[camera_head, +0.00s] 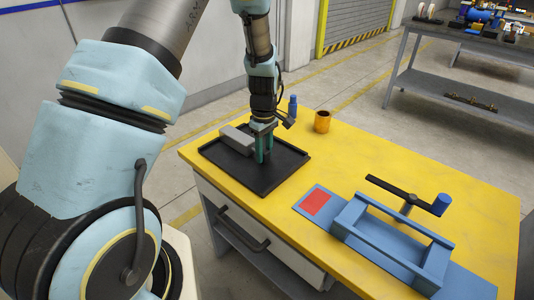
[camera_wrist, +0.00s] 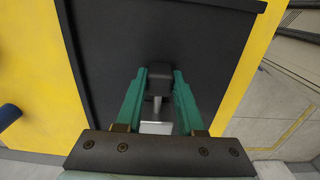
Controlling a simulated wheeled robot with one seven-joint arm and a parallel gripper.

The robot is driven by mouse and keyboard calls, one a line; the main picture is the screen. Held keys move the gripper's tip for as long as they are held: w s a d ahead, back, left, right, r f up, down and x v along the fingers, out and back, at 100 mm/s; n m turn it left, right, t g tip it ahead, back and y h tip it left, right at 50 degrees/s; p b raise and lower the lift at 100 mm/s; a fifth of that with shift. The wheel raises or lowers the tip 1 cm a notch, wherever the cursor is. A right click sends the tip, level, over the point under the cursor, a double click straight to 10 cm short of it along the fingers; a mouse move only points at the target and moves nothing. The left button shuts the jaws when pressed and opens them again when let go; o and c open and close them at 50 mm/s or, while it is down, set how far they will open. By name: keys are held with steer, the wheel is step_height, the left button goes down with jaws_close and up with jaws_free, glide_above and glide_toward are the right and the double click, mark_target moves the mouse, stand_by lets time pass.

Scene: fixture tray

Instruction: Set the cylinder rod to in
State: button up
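The cylinder is a grey block (camera_head: 237,139) lying in a black tray (camera_head: 285,178) on the yellow table. In the wrist view its silver body (camera_wrist: 156,128) shows partly above my gripper's base. A short, thin rod (camera_wrist: 157,105) sticks out of it, ending in a dark block-shaped head (camera_wrist: 159,79). My gripper (camera_head: 264,157) points down into the tray at the rod end of the cylinder. Its two green fingers are apart, one on each side of the rod head in the wrist view (camera_wrist: 160,76). I cannot tell whether they touch the head.
An orange mug (camera_head: 322,122) and a blue bottle (camera_head: 293,106) stand behind the tray. A blue fixture (camera_head: 395,240) with a red patch (camera_head: 315,203) and a black lever (camera_head: 392,190) sits to the right. The tray's front part is bare.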

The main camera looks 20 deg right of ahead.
steer(key=o, duration=0.5)
steer(key=shift+c, duration=0.2)
step_height(320, 180, up, 11)
steer(key=b, duration=0.1)
steer(key=shift+b, duration=0.35)
steer(key=shift+f, duration=0.1)
